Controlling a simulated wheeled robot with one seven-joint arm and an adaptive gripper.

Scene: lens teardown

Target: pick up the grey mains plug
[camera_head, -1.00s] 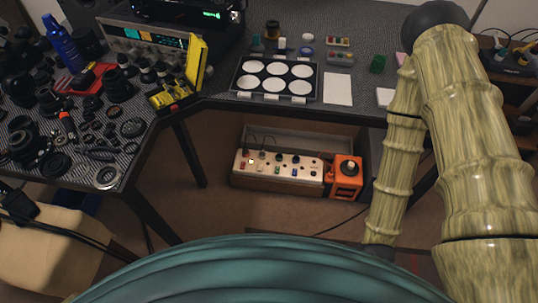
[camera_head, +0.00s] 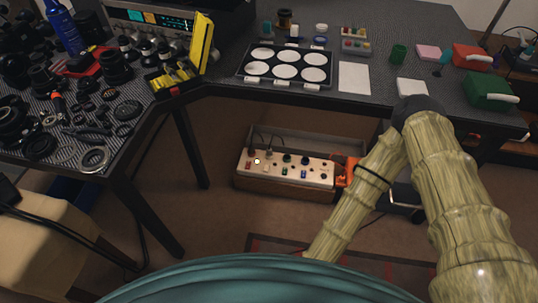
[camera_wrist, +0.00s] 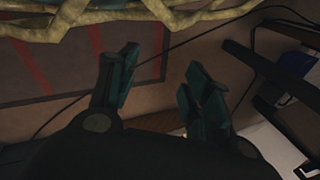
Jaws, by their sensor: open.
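I cannot make out a plug that is clearly grey. Under the desk in the head view stands a long pale socket box (camera_head: 286,168) with coloured switches. Small dark plugs with cords (camera_head: 252,151) stand at its left end; their colour is too small to tell. My gripper (camera_wrist: 162,82) shows in the wrist view with its teal fingers apart and nothing between them. It is above the floor, and no plug shows in that view. In the head view my gripper is out of sight; my arm comes down right of the box.
An orange device (camera_head: 350,172) stands at the box's right end, partly behind my arm. The desk (camera_head: 390,92) overhangs the box, with a dark leg (camera_head: 190,148) to the left. A red-striped mat (camera_wrist: 60,72) and a thin cable (camera_wrist: 190,40) lie on the floor.

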